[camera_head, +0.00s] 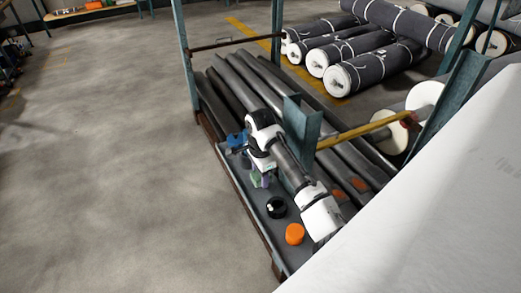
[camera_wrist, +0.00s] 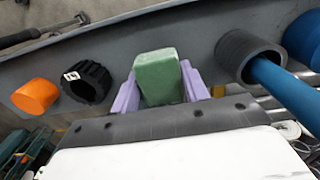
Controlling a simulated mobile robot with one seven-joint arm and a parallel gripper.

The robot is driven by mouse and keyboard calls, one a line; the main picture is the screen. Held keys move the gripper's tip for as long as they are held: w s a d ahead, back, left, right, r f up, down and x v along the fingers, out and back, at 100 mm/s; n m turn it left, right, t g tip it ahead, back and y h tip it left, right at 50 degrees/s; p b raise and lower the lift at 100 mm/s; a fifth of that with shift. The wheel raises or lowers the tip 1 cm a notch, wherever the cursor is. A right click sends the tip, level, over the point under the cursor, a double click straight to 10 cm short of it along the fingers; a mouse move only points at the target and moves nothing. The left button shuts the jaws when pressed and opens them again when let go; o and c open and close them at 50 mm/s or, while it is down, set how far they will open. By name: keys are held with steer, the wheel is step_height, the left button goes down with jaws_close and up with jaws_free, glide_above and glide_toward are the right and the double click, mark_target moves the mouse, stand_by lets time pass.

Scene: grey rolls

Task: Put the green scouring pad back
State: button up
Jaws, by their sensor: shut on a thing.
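The green scouring pad (camera_wrist: 158,77) is a thick green block between the two purple fingers of my gripper (camera_wrist: 160,88) in the wrist view. The fingers press on its left and right sides, and its top face is in plain sight. In the head view, my gripper (camera_head: 261,181) is low over the dark grey shelf (camera_head: 255,213), with a bit of green showing at the fingers. I cannot tell whether the pad touches the shelf.
A black ribbed ring (camera_wrist: 86,82) and an orange cap (camera_wrist: 35,95) stand left of the pad. A dark cylinder (camera_wrist: 247,56) with a blue rod (camera_wrist: 283,88) is at its right. Long grey rolls (camera_head: 345,155) lie beside my arm; posts (camera_head: 184,50) frame the rack.

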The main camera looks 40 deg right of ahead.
steer(key=shift+f, duration=0.9)
steer(key=shift+f, duration=0.1)
steer(key=o, duration=1)
steer(key=shift+c, duration=0.2)
step_height(320, 180, up, 12)
steer(key=b, duration=0.1)
